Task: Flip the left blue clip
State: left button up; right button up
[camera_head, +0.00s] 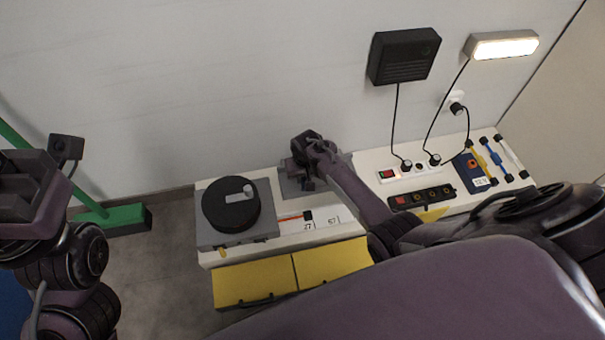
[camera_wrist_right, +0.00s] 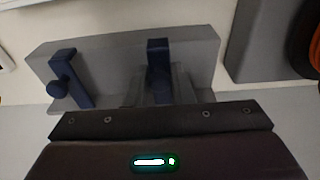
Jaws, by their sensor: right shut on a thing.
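A grey fixture (camera_wrist_right: 110,60) fills the middle of the right wrist view and carries two dark blue clips. One clip (camera_wrist_right: 70,80), with a round knob, stands free on the left in that view. The other clip (camera_wrist_right: 158,52) sits between the fingers of my right gripper (camera_wrist_right: 163,90), which is shut on it. In the head view my right gripper (camera_head: 306,178) is over the grey fixture (camera_head: 290,186), and the arm hides most of it and the clips. My left arm's end (camera_head: 28,185) is at the left edge, away from the bench; its fingers are not clear.
A grey box with a black round dial (camera_head: 231,205) stands left of the fixture. A power strip (camera_head: 408,172), a black socket block (camera_head: 422,197) and a blue device (camera_head: 473,172) lie to the right. Yellow drawers (camera_head: 255,284) are below. The wall is close behind.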

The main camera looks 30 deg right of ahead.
jog(key=shift+w+d+r+p, duration=0.15)
jog(key=shift+w+r+p, duration=0.35)
jog(key=shift+r, duration=0.3)
jog(key=shift+w+d+r+p, duration=0.15)
jog(key=shift+w+r+p, duration=0.15)
jog(key=shift+w+r, duration=0.4)
jog(key=shift+s, duration=0.1)
jog(key=shift+w+d+r+b, duration=0.2)
jog(key=shift+w+r+b, duration=0.2)
jog(key=shift+w, duration=0.4)
jog(key=shift+w+d+r+b, duration=0.25)
jog(key=shift+w+r, duration=0.1)
jog(key=shift+w, duration=0.4)
grip_shut()
jog(key=shift+w, duration=0.1)
